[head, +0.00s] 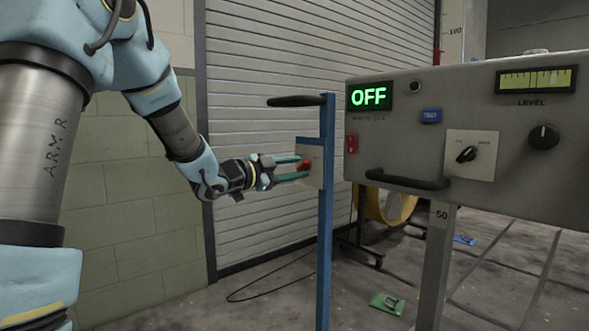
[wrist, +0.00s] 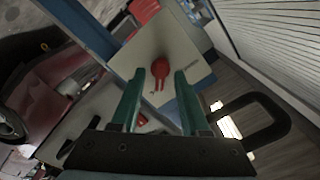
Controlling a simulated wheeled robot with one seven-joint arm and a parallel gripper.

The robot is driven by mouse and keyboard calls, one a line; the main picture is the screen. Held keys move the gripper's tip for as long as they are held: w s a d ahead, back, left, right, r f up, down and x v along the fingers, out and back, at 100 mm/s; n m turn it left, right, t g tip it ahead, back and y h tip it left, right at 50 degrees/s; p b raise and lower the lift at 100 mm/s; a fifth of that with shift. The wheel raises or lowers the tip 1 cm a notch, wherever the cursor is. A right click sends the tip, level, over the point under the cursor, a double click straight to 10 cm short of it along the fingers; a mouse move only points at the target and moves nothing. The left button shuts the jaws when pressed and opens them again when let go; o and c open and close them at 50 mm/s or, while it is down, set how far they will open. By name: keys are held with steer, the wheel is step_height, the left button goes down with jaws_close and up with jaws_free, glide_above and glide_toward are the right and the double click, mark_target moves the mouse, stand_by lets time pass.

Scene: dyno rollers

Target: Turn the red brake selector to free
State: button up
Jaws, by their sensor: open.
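The red brake selector (head: 305,165) is a small knob on a pale plate (head: 312,150) fixed to a blue post (head: 327,230). In the wrist view the red selector (wrist: 159,71) shows between and just beyond the fingertips, on the pale plate (wrist: 176,50). My gripper (head: 291,167) is open, with its green fingers pointing at the selector; it also shows in the wrist view (wrist: 160,90). Whether the fingers touch the selector I cannot tell. The lettering on the plate is too small to read.
A grey console (head: 420,130) stands to the right with a lit OFF display (head: 369,97), a black handle (head: 407,180) and dials. A black handle (head: 296,101) sticks out left from the post top. A shutter (head: 262,220) is behind. A green item (head: 387,303) lies on the floor.

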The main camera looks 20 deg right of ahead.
steer(key=p+v, duration=0.1)
steer(key=v, duration=1)
stand_by(0.3)
